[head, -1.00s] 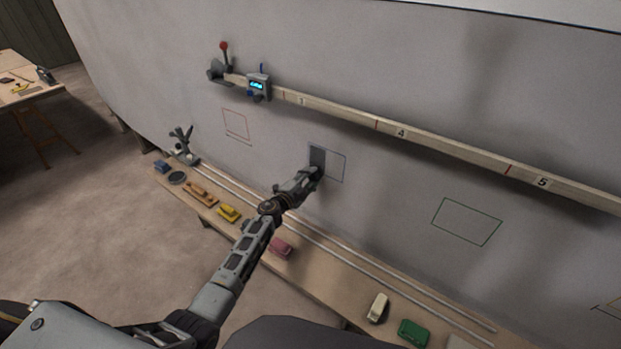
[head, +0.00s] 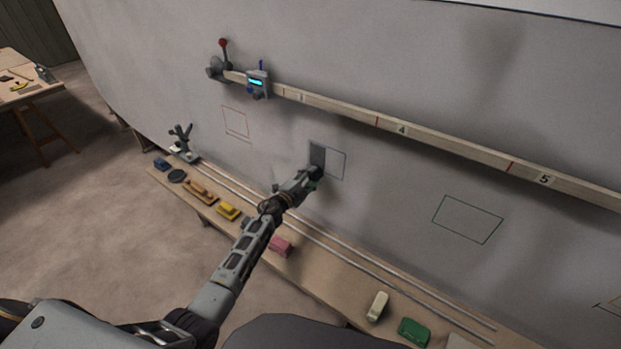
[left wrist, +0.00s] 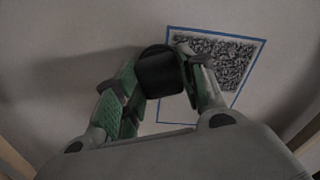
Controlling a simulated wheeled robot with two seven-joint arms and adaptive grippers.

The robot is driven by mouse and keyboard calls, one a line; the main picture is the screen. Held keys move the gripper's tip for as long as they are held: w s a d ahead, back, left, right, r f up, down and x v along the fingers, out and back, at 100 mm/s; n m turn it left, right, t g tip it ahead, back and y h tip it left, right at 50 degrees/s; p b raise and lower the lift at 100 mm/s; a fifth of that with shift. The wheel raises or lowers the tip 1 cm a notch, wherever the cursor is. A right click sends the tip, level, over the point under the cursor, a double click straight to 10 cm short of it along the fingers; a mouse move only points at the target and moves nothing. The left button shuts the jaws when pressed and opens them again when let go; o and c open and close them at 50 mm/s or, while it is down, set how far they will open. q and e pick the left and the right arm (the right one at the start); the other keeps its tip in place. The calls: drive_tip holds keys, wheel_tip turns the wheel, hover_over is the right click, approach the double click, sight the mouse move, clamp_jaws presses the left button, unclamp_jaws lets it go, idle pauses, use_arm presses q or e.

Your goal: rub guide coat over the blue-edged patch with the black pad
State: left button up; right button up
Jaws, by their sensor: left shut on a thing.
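The blue-edged patch (head: 336,164) is a thin outline on the grey hull wall; it also shows in the left wrist view (left wrist: 180,112). Dark speckled coat (left wrist: 225,60) covers its upper part in the left wrist view, which is the left part in the head view (head: 317,153). The rest inside looks bare. My left gripper (head: 315,174) is shut on the black pad (left wrist: 160,72), a short dark round piece. The pad overlaps the patch's edge in the left wrist view; whether it touches the wall I cannot tell. My right gripper is not in view.
A numbered wooden batten (head: 440,142) with a small display gauge (head: 257,83) crosses the wall above. Red-edged (head: 235,122) and green-edged (head: 467,220) patches lie on either side. A plank below holds two rods, a yellow block (head: 229,211), a pink block (head: 281,246) and several others.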

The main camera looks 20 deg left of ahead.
use_arm(q)
drive_tip(key=shift+s, duration=0.15)
drive_tip(key=shift+s+a+p, duration=0.2)
drive_tip(key=shift+s+p, duration=0.1)
drive_tip(key=shift+s, duration=0.1)
drive_tip(key=shift+d, duration=0.1)
drive_tip(key=shift+s+d+p, duration=0.2)
drive_tip(key=shift+s+d, duration=0.05)
drive_tip(key=shift+d, duration=0.45)
drive_tip(key=shift+s+d+p, duration=0.15)
drive_tip(key=shift+s+d, duration=0.1)
drive_tip(key=shift+d, duration=0.4)
drive_tip(key=shift+w+d, duration=0.2)
drive_tip(key=shift+w, duration=0.35)
idle(0.5)
drive_tip(key=shift+r+p, duration=1.45)
drive_tip(key=shift+r, duration=0.25)
